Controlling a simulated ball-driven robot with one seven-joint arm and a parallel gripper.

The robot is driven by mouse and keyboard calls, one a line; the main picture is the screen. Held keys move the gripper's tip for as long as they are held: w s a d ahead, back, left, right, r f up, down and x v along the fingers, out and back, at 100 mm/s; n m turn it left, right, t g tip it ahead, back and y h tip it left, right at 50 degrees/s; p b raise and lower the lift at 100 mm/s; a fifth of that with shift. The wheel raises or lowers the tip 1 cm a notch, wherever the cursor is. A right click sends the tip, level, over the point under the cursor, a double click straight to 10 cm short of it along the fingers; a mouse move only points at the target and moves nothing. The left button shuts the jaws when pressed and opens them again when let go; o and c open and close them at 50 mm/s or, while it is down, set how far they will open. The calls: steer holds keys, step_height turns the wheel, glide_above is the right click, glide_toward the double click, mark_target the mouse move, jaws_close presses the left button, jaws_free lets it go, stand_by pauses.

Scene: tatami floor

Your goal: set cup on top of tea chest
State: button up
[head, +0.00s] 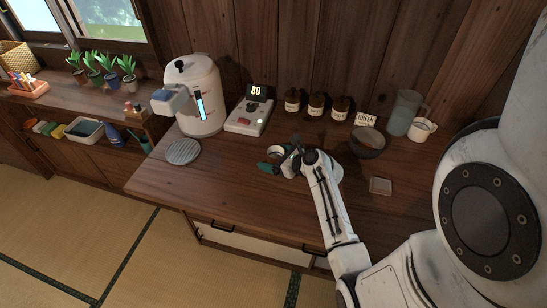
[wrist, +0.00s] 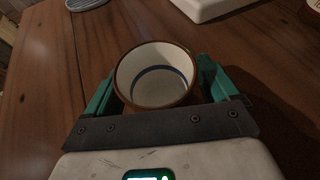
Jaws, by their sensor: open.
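The cup (wrist: 155,75) is white inside with a brown rim and a blue ring. In the wrist view it stands between the two green fingers of my gripper (wrist: 157,88), which are open on either side of it. Whether a finger touches it I cannot tell. In the head view the cup (head: 275,151) is small and partly hidden by my gripper (head: 277,161), low over the wooden counter (head: 215,180). I cannot make out for certain which thing is the tea chest.
A white water boiler (head: 199,105), a round grey mat (head: 183,151) and a scale-like device reading 80 (head: 248,116) stand to the left. Dark jars (head: 316,105), a dark bowl (head: 367,142), a glass pitcher (head: 403,112) and a white mug (head: 422,129) line the back. A small square dish (head: 380,186) lies right.

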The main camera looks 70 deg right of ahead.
steer(key=shift+r, duration=0.1)
steer(key=v, duration=1.2)
